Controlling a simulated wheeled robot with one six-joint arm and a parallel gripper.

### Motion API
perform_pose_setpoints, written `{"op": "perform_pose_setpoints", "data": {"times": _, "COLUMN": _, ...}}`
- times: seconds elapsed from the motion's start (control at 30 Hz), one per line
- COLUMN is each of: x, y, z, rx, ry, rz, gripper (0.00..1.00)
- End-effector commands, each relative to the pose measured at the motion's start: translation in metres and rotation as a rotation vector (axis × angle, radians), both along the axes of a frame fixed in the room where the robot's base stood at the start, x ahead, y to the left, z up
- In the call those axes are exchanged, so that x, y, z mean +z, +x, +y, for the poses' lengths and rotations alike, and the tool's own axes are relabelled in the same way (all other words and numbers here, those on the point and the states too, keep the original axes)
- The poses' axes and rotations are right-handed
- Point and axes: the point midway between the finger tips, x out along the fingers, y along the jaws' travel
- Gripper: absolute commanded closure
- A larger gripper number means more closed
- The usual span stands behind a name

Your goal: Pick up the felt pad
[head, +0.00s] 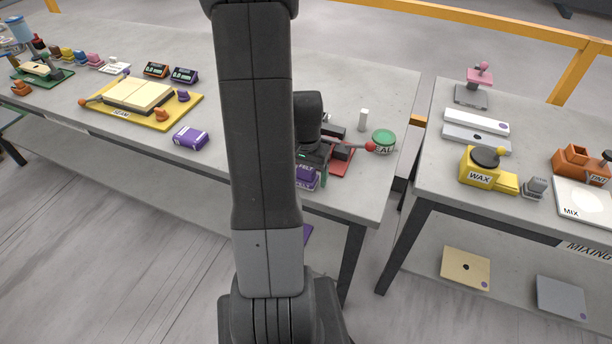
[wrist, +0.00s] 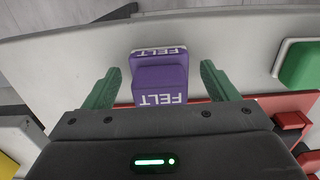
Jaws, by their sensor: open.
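The purple felt pad (wrist: 160,78), lettered FELT in white, lies between my gripper's green fingers in the wrist view. A second FELT label shows on a lower purple and white part (wrist: 158,54) behind it; I cannot tell if they are one piece. My gripper (wrist: 160,68) is open, one finger on each side of the pad with a gap at both sides. In the head view the felt pad (head: 307,174) shows near the front edge of the slab, partly hidden by my arm and gripper (head: 313,154).
A red base (head: 342,160) with dark blocks and a red-knobbed lever stands beside the pad. A green-topped SEAL tin (head: 383,140) and a white cylinder (head: 363,120) are to the right. A purple box (head: 190,138) lies left, with bare slab around it.

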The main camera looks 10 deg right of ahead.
Motion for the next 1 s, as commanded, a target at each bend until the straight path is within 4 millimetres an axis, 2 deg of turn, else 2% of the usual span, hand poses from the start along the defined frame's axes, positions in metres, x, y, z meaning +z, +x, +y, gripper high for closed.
{"op": "perform_pose_setpoints", "data": {"times": 0.13, "x": 0.000, "y": 0.000, "z": 0.000, "rx": 0.000, "ry": 0.000, "rz": 0.000, "gripper": 0.22}}
{"op": "perform_pose_setpoints", "data": {"times": 0.3, "x": 0.000, "y": 0.000, "z": 0.000, "rx": 0.000, "ry": 0.000, "rz": 0.000, "gripper": 0.55}}
{"op": "perform_pose_setpoints", "data": {"times": 0.4, "x": 0.000, "y": 0.000, "z": 0.000, "rx": 0.000, "ry": 0.000, "rz": 0.000, "gripper": 0.71}}
{"op": "perform_pose_setpoints", "data": {"times": 0.73, "x": 0.007, "y": 0.001, "z": 0.000, "rx": 0.000, "ry": -0.001, "rz": -0.004, "gripper": 0.71}}
{"op": "perform_pose_setpoints", "data": {"times": 0.87, "x": 0.025, "y": 0.001, "z": 0.000, "rx": 0.000, "ry": -0.001, "rz": -0.005, "gripper": 0.71}}
{"op": "perform_pose_setpoints", "data": {"times": 1.0, "x": 0.050, "y": 0.001, "z": 0.000, "rx": 0.000, "ry": -0.001, "rz": -0.007, "gripper": 0.71}}
